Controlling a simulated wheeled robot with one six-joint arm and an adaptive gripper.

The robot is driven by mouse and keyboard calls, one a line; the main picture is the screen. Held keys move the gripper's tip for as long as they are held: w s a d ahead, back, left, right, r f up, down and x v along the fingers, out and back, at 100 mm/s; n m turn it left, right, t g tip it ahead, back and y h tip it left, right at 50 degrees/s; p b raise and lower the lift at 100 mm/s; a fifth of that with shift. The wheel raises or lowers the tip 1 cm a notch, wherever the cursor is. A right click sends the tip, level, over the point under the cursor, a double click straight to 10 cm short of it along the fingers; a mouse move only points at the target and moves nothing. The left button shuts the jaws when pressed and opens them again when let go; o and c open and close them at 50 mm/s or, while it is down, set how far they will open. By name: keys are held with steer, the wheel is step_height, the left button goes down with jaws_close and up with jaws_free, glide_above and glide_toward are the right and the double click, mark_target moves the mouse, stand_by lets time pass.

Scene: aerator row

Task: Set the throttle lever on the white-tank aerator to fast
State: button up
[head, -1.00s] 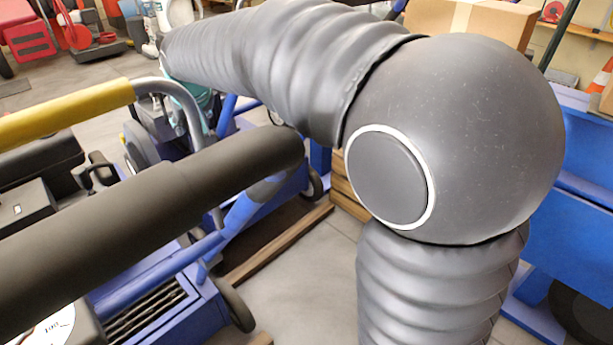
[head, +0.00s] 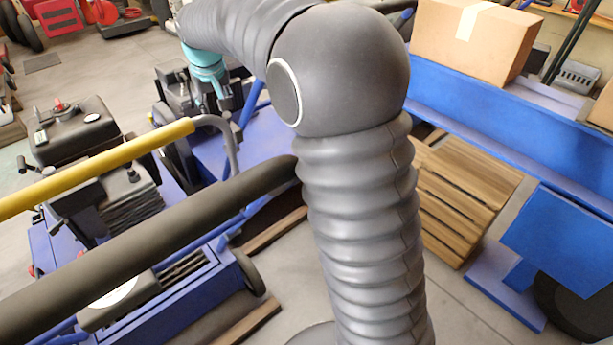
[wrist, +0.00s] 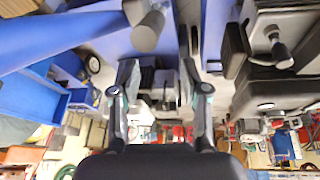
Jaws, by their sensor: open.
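My gripper (wrist: 160,88) is open and empty in the wrist view, its two fingers apart with dark machine parts and floor showing between and beyond them. In the head view my arm reaches to the upper left and its fingers cannot be made out. A black lever with a rounded knob (wrist: 281,52) stands on a dark engine at the upper right of the wrist view, apart from the fingers. In the head view a blue aerator (head: 80,215) with a black engine (head: 72,132) stands at the left. I cannot make out a white tank or identify the throttle lever.
A yellow bar (head: 100,165) and a thick dark handle (head: 150,240) cross the left of the head view. A blue bench (head: 470,100) carrying a cardboard box (head: 472,38) and a wooden pallet (head: 465,195) are at the right.

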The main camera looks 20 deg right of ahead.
steer(key=v, duration=1)
steer(key=s+d+f, duration=0.3)
steer(key=s+d, duration=0.1)
steer(key=s, duration=0.5)
steer(key=s+d+f+m+b, duration=0.1)
steer(key=s+d, duration=0.3)
steer(key=s, duration=0.5)
steer(key=s+d+f+m, duration=0.1)
steer(key=s+d+f, duration=0.3)
steer(key=s, duration=0.6)
steer(key=shift+f+t, duration=0.35)
steer(key=shift+t, duration=0.05)
steer(key=shift+d, duration=0.1)
steer(key=s+d+f, duration=0.1)
steer(key=s+f, duration=0.2)
steer(key=s, duration=0.2)
steer(key=shift+s+d+f+m, duration=0.15)
steer(key=shift+s+f+m, duration=0.15)
steer(key=shift+f, duration=0.1)
